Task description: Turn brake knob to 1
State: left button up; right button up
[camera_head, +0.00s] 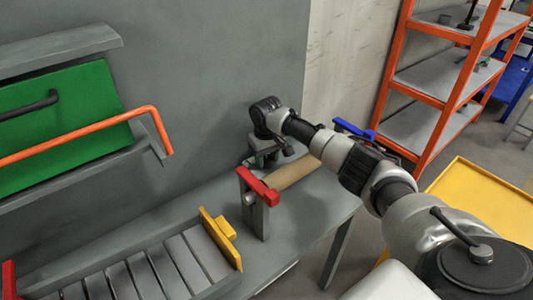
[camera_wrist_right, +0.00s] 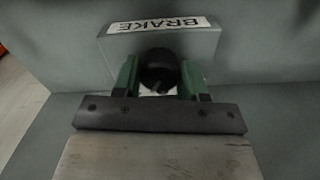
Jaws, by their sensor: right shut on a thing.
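The brake knob (camera_wrist_right: 158,66) is a round black knob on a grey box (camera_wrist_right: 205,42) in the right wrist view. A white label reading BRAKE (camera_wrist_right: 158,24) sits on the box and appears upside down. My right gripper (camera_wrist_right: 160,80) is shut on the knob, with one green finger on each side of it. The pointer and numbers around the knob are too dark or covered to read. In the head view my right arm reaches to the grey wall behind the bench, and its wrist hides the knob. My left gripper is not in view.
A bench (camera_head: 285,235) carries a roller conveyor (camera_head: 150,270), a red-topped post (camera_head: 258,187) and a tan roller (camera_head: 297,171) close under my right arm. A green panel (camera_head: 60,125) with an orange bar (camera_head: 80,133) is at left. Orange shelves (camera_head: 435,95) stand at right.

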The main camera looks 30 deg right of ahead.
aim_at(266, 158)
jog(key=n+p, duration=0.2)
jog(key=shift+r+n, duration=0.2)
jog(key=shift+n, duration=0.2)
jog(key=n+p, duration=0.2)
jog(key=n, duration=0.1)
jog(key=shift+f+n, duration=0.1)
jog(key=shift+n, duration=0.2)
jog(key=n+p, duration=0.1)
jog(key=n, duration=0.2)
jog(key=shift+n+p, duration=0.3)
jog(key=shift+n, duration=2.2)
jog(key=o, duration=0.9)
jog(key=shift+f, duration=0.1)
notch_tip(266, 158, up, 11)
jog(key=shift+f, duration=0.1)
